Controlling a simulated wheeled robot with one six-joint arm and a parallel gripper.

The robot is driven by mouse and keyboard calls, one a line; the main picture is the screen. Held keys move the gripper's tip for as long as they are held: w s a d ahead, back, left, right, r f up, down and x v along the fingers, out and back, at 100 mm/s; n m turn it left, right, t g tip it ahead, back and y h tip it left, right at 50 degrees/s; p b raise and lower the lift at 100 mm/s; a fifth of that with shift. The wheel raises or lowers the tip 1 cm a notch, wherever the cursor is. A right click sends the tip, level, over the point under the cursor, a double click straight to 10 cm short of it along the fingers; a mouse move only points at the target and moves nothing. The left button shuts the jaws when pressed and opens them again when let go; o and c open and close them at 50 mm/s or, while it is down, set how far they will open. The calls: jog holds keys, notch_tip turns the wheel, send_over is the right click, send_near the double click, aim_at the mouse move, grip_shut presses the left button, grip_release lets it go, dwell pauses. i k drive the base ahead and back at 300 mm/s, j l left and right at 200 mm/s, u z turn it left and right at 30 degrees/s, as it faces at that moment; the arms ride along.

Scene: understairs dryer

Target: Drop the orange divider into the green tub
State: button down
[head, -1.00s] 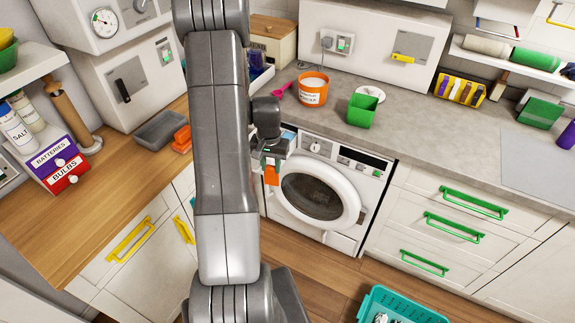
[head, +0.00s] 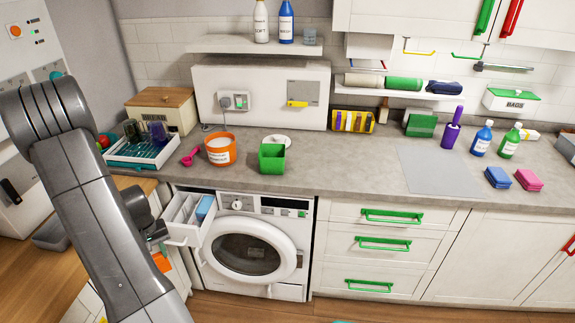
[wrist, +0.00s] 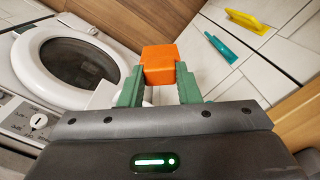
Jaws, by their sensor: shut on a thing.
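The orange divider (wrist: 158,62) is held between the green fingers of my gripper (wrist: 160,84) in the wrist view. In the head view the divider (head: 161,262) shows as a small orange patch at the lower left, beside the washing machine front. My arm hides most of my gripper there. The green tub (head: 272,158) is a small open-topped box on the grey counter above the washer. My gripper is below and to the left of it, well apart. The tub's inside is only partly visible.
The washer's detergent drawer (head: 189,217) is pulled out near my gripper.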

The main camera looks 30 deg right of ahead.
aim_at(278, 168)
jog(key=i+z, duration=0.1)
jog(key=z, duration=1.4)
jog(key=i+j+z, duration=0.1)
jog(key=j, duration=0.3)
jog(key=i+j+z, duration=0.1)
jog(key=j, duration=0.25)
jog(key=i+j+z, duration=0.1)
jog(key=i+j, duration=0.15)
jog(key=j, duration=0.2)
